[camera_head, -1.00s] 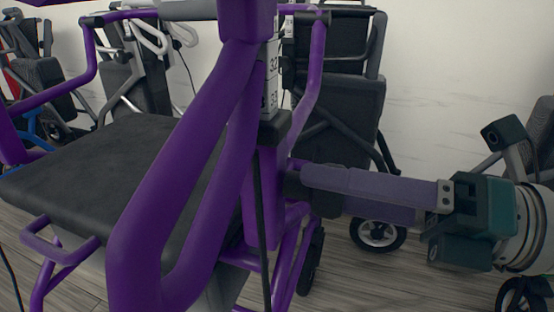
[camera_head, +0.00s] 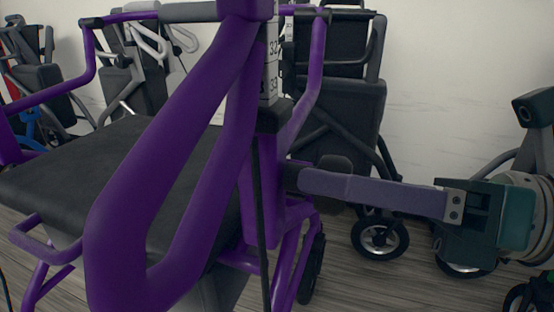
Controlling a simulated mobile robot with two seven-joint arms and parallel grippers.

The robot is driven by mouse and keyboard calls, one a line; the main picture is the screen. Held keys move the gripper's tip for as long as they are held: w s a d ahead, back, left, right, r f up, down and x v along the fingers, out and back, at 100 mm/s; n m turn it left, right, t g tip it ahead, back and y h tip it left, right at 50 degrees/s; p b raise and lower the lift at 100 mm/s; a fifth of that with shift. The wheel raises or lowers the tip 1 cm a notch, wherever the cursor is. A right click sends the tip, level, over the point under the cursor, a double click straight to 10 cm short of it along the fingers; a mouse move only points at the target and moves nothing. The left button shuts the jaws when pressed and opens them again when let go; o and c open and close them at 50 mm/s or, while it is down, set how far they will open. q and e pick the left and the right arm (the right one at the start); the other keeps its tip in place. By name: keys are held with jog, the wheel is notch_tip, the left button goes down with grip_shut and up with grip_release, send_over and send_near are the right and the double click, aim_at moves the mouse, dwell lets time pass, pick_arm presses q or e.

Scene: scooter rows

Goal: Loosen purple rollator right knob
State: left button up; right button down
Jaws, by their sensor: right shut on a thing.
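The purple rollator (camera_head: 140,210) fills the left and middle of the head view, with its black seat (camera_head: 110,170) behind the near frame tube. Its upright post carries a white height scale (camera_head: 270,65) with dark digits. The dark right knob (camera_head: 292,178) sits on the outer side of this post, mostly covered by the fingers. My right gripper (camera_head: 305,180) comes in from the right, its long grey-purple fingers shut on the knob. The fingers now overlap, one mostly hiding the other. My left gripper is out of view.
Folded dark rollators (camera_head: 340,110) stand behind against the white wall. A caster wheel (camera_head: 380,238) is on the wood floor below my right fingers. Another dark walker (camera_head: 535,110) stands at the right edge. A black cable (camera_head: 260,220) hangs down the post.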

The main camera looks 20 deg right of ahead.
jog(key=shift+c, duration=1.2)
grip_release()
jog(key=p+v, duration=0.1)
jog(key=v, duration=0.9)
jog(key=shift+p, duration=0.35)
